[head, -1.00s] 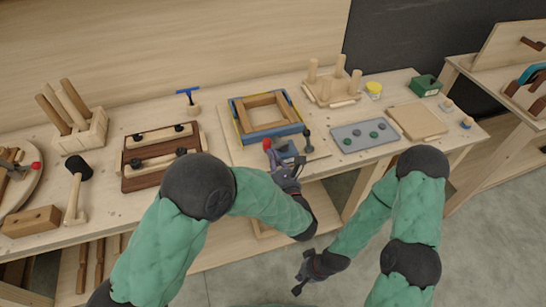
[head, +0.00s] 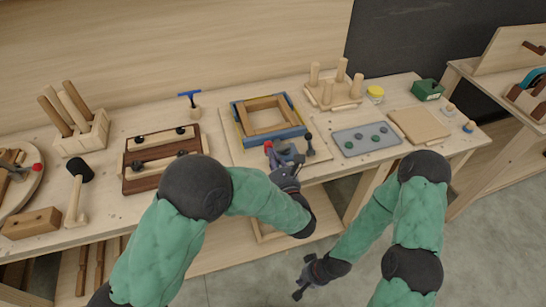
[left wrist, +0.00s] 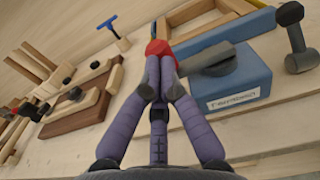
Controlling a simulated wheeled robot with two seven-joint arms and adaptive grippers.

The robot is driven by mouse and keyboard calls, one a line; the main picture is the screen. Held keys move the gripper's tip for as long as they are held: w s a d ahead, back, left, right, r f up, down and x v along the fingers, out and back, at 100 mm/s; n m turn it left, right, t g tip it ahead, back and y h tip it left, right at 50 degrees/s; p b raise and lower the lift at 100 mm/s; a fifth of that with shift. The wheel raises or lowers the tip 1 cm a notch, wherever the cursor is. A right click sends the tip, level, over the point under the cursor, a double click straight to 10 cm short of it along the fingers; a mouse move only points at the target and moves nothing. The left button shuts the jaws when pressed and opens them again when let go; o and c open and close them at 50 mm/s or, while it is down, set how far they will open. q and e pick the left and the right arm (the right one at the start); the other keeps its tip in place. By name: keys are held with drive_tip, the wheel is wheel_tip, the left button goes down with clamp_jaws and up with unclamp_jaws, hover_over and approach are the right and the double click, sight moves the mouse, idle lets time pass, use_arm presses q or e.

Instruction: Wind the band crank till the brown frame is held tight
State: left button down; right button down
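The brown wooden frame (head: 250,106) lies inside a blue and yellow band surround (head: 242,138) on a pale board. The blue crank box (left wrist: 240,82) stands at its front edge, with a dark hub and a grey crank arm (left wrist: 208,58) on top. The arm points left in the left wrist view to a red knob (left wrist: 158,46). My left gripper (left wrist: 160,68) is shut on the crank handle at the red knob, which shows just beyond the fingertips. The fingers hide the handle's lower part. My right gripper (head: 303,286) hangs low over the floor, apart from the bench; its fingers are too small to judge.
A dark-topped post (head: 309,143) stands right of the crank. A grey tray (head: 345,140) lies farther right, and a peg block (head: 348,101) stands behind. At left are a dark wooden clamp (head: 140,184), a blue-handled tool (head: 190,95) and a mallet (head: 78,180).

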use_arm(q)
drive_tip(key=shift+w+a, duration=0.2)
drive_tip(key=shift+w, duration=0.25)
idle(0.5)
drive_tip(key=v, duration=0.8)
idle(0.7)
